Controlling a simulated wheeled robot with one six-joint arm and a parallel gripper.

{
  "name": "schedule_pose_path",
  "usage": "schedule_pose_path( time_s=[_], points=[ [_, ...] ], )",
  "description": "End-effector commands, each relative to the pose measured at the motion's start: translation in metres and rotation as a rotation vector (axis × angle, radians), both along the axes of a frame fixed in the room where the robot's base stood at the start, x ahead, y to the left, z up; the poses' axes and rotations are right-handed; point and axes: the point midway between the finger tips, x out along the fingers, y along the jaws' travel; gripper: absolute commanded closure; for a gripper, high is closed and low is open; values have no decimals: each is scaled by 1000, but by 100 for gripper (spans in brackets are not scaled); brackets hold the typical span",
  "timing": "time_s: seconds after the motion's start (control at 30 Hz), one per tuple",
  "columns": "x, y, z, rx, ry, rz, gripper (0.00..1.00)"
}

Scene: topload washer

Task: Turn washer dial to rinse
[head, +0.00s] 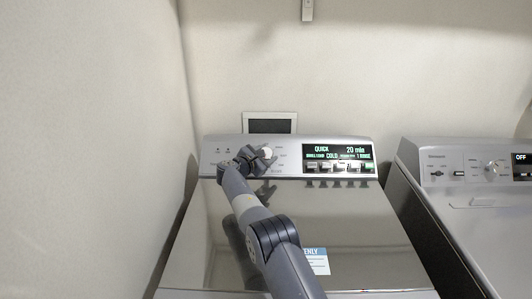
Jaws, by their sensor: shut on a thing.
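The washer (345,222) stands in front of me with its lid shut. Its control panel (290,141) runs along the back edge. The washer dial (267,152) is a pale round knob left of the display. My gripper (262,157) is at the panel, shut on the dial and hiding part of it. The dial's pointer and some labels around it are too small or hidden to read. The lit display (338,152) reads "QUICK", "20 min", "COLD" and "1 RINSE".
Several buttons (339,167) sit under the display. A second appliance (470,200) with its own dial and an "OFF" display stands at the right, across a narrow gap. A wall is close on the left. A dark-screened frame (270,126) is behind the panel.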

Motion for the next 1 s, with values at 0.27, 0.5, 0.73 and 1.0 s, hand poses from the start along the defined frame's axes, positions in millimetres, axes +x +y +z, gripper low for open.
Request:
schedule_pose_path(
  time_s=[0.27,0.5,0.73,1.0],
  points=[
    [0,0,-1,11,1,-15,74],
    [0,0,-1,11,0,-15,74],
    [0,0,-1,11,0,-14,38],
    [0,0,0,11,0,-13,30]
  ],
)
